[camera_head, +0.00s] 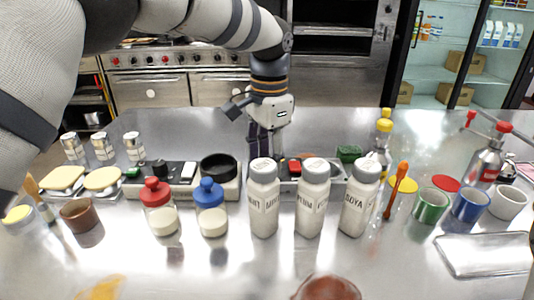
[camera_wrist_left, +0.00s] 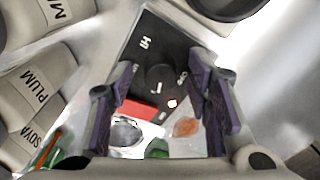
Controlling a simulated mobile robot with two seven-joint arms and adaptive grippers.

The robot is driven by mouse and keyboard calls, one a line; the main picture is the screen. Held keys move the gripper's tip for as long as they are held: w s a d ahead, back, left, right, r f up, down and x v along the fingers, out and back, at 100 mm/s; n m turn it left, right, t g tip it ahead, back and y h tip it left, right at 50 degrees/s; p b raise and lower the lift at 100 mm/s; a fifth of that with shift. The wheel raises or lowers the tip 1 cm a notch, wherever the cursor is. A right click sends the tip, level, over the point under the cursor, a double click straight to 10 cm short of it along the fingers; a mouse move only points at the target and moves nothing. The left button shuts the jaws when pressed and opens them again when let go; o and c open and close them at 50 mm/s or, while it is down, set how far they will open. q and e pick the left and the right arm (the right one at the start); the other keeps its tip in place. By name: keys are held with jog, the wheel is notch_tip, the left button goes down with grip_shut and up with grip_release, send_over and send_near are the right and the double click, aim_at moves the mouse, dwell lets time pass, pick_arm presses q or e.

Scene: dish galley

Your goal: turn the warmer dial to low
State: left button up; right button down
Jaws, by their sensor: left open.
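The warmer dial (camera_wrist_left: 160,78) is a round black knob on a dark panel (camera_wrist_left: 137,50) with white marks in the left wrist view. One mark near the top looks like an H; the others are too small to read surely, so I cannot tell the dial's setting. My left gripper (camera_wrist_left: 161,84) is open, with a purple finger on each side of the dial; contact is not clear. In the head view my left gripper (camera_head: 263,150) points down behind the white bottles, and the dial is hidden there. My right gripper is not in view.
White labelled bottles (camera_head: 310,205) stand close in front of my left gripper. Jars with a red lid (camera_head: 156,190) and a blue lid (camera_head: 208,192) stand front left.

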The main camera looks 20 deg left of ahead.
pick_arm(q)
notch_tip(320, 180, up, 12)
jog(key=shift+s+d, duration=0.2)
